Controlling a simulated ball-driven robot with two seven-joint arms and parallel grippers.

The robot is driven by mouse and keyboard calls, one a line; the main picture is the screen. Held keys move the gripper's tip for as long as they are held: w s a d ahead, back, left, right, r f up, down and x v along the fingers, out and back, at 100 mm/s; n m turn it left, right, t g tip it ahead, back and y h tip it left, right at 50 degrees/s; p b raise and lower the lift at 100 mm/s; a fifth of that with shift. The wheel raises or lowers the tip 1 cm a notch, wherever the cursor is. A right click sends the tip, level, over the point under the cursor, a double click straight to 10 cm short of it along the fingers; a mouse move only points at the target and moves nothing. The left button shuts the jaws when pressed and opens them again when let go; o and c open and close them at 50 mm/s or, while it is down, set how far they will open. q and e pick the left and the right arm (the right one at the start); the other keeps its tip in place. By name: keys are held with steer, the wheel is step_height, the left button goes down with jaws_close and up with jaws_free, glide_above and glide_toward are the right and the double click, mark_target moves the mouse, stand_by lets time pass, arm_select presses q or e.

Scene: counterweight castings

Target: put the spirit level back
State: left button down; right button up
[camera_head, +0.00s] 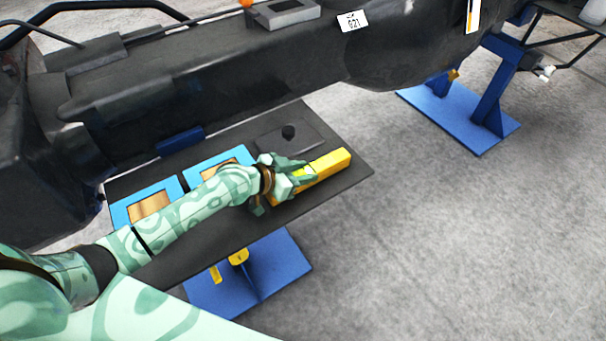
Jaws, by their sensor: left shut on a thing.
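The spirit level is a long yellow bar (331,164) at the right part of a dark table board (345,178). My left gripper (297,174) is shut on the yellow spirit level near its middle, and the fingers and hand cover part of it. The bar lies slantwise, its far end pointing to the upper right. I cannot tell whether it touches the board or is just above it. My right gripper is not in view.
Blue stands (462,112) are on the grey floor, which is clear at right.

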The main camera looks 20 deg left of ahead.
arm_select(q)
steer(key=shift+f, duration=0.1)
steer(key=c, duration=1)
jaws_free()
steer(key=shift+o, duration=0.2)
steer(key=shift+s+a+r, duration=0.2)
steer(key=shift+s+r, duration=0.05)
steer(key=shift+r, duration=0.05)
steer(key=p+v, duration=0.2)
steer(key=v, duration=0.9)
steer(key=shift+s, duration=0.15)
steer(key=shift+f, duration=0.1)
